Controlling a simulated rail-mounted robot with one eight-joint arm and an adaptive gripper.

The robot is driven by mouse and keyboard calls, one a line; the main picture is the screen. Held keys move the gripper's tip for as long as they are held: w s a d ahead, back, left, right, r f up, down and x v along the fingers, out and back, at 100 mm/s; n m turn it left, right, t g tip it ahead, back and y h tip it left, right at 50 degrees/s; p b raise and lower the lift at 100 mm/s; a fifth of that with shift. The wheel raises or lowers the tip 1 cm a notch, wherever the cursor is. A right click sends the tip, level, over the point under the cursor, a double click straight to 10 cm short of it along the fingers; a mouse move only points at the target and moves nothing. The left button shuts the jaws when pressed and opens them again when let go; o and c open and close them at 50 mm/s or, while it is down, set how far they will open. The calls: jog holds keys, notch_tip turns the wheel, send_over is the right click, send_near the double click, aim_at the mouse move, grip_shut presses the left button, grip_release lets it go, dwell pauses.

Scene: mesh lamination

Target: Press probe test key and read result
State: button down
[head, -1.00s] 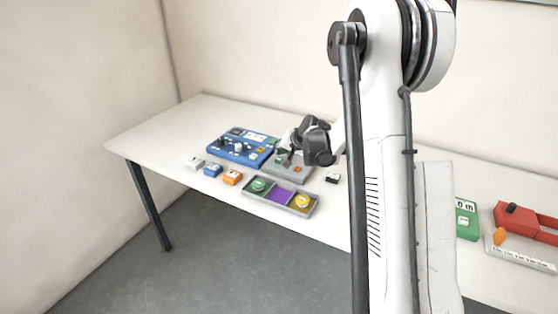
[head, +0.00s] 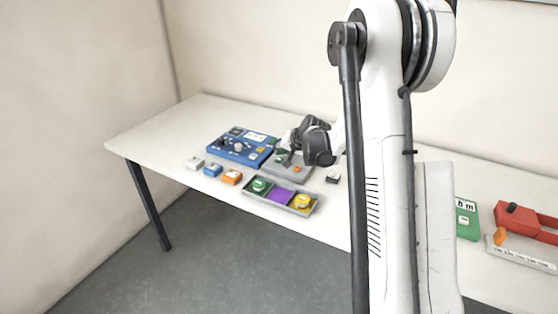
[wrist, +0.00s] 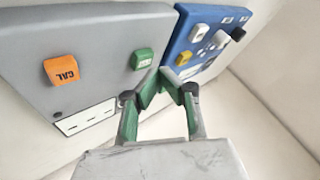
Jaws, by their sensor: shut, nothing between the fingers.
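The grey unit (head: 300,178) stands on the table beside the blue unit (head: 226,152). In the wrist view the grey unit (wrist: 95,35) fills the upper left, with an orange key marked CAL (wrist: 62,70), a green key (wrist: 142,58) whose lettering is too blurred to read, and a white strip display (wrist: 85,117). I cannot read a result on it. My gripper (wrist: 160,80) is shut and empty, its tips close to the green key. I cannot tell whether they touch it. In the head view my gripper (head: 287,162) is low over the grey unit and hides part of it.
The blue unit (wrist: 205,30) has several knobs and keys. A tray (head: 262,202) with green, purple and yellow compartments lies in front. White, blue and orange blocks (head: 232,177) sit to its left. A green device (head: 466,220) and red tool (head: 515,218) stand far right.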

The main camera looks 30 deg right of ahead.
aim_at(279, 159)
jog(key=shift+f+b, duration=0.35)
jog(key=shift+f+b, duration=0.45)
dwell(0.8)
jog(key=shift+r, duration=0.1)
jog(key=shift+r+p, duration=0.3)
jog(key=shift+r, duration=0.5)
jog(key=shift+r+p, duration=1.15)
jog(key=shift+r, duration=1.4)
